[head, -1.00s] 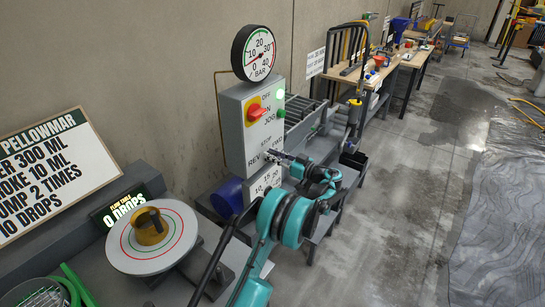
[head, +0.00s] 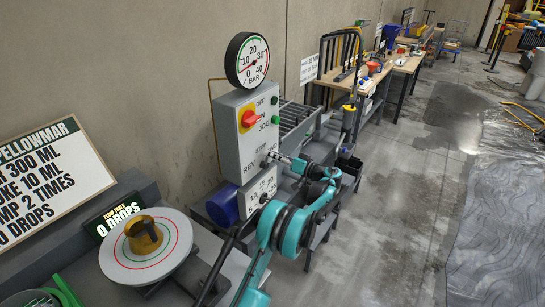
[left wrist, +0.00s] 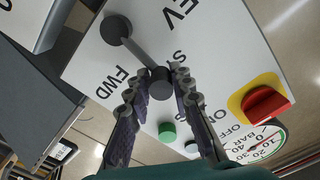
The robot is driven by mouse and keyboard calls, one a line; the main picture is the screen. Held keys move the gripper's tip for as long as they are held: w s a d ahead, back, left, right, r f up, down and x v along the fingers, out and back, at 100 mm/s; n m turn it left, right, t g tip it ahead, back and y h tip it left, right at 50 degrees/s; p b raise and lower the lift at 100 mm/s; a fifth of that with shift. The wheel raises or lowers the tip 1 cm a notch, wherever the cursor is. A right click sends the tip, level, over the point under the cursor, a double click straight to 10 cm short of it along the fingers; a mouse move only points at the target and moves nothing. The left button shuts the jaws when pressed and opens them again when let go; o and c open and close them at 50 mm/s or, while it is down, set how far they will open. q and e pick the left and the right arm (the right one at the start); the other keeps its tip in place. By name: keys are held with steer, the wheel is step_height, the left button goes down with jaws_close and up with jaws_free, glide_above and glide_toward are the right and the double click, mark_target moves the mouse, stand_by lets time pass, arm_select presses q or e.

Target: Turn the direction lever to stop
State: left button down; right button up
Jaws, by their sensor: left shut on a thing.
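The direction lever (left wrist: 138,52) is a grey bar on the white panel face, with a round hub at one end and a dark round knob (left wrist: 160,80) at the other. My left gripper (left wrist: 162,72) is shut around the knob, one finger on each side. In the head view my left gripper (head: 275,157) reaches the grey control box (head: 230,150) from the right and hides much of the lever. My right gripper is not in view.
Above the lever are a red switch on yellow (head: 249,119), a green JOG button (head: 276,119) and a pressure gauge (head: 247,61). A numbered dial (head: 264,198) sits below. A round flow table (head: 146,248) stands at lower left.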

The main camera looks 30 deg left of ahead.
arm_select(q)
steer(key=shift+s, duration=0.1)
steer(key=c, duration=1.4)
jaws_free()
steer(key=shift+o, duration=0.2)
steer(key=d, duration=1.2)
steer(key=shift+s, duration=0.45)
steer(key=shift+a+r, duration=0.1)
